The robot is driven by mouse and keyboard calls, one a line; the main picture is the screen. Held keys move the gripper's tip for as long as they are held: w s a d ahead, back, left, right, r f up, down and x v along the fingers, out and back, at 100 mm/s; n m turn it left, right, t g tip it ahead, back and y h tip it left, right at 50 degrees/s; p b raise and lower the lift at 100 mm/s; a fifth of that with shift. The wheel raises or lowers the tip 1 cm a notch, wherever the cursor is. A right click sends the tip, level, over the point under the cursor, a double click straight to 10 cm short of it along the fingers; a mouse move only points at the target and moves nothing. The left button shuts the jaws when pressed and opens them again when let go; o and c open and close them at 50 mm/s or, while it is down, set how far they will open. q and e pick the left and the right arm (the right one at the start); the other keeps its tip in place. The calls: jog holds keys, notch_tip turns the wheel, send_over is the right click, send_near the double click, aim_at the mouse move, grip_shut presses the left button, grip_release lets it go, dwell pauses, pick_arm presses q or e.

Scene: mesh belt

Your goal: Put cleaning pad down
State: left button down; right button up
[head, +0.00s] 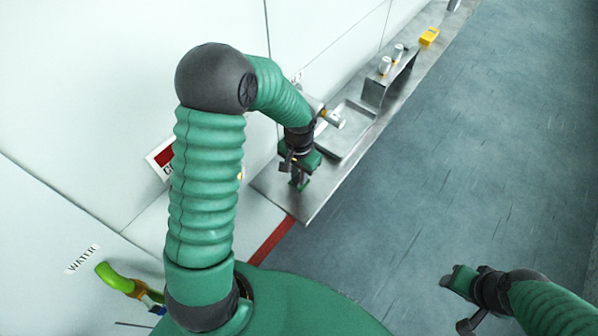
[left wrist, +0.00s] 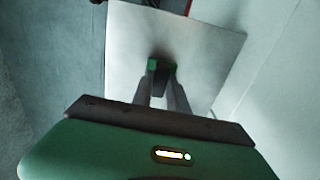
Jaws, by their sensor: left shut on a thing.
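My left gripper (head: 299,178) points down over the near end of the steel counter (head: 318,205). It is shut on a small green cleaning pad (head: 304,185), mostly hidden by the fingers. In the left wrist view the pad (left wrist: 153,64) shows as green bits at the fingertips, with a dark part between them. The bare metal surface (left wrist: 200,45) lies behind it. I cannot tell whether the pad touches the surface. My right gripper (head: 462,290) is at the lower right over the floor, away from the counter; its fingers are unclear.
A shallow sink or tray (head: 345,130) is set in the counter beyond my left gripper. Farther along are a raised metal stand (head: 376,92) with small cylinders and a yellow object (head: 429,36). A white wall runs along the left. Open floor (head: 460,150) lies right.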

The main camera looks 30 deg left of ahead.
pick_arm(q)
jog(key=shift+s+f, duration=0.1)
jog(key=shift+f, duration=0.05)
jog(key=c, duration=1.7)
grip_release()
jog(key=shift+a, duration=0.2)
jog(key=o, duration=0.4)
jog(key=shift+a+f, duration=0.15)
jog(key=shift+a, duration=0.15)
jog(key=shift+d, duration=0.2)
notch_tip(320, 180, up, 17)
jog(key=s+d+f+n+t, duration=0.1)
jog(key=s+d+f+t, duration=0.1)
jog(key=s+d+f, duration=0.5)
jog(key=shift+s+d+f+t, duration=0.3)
jog(key=shift+s+d+f, duration=0.1)
jog(key=shift+s, duration=0.8)
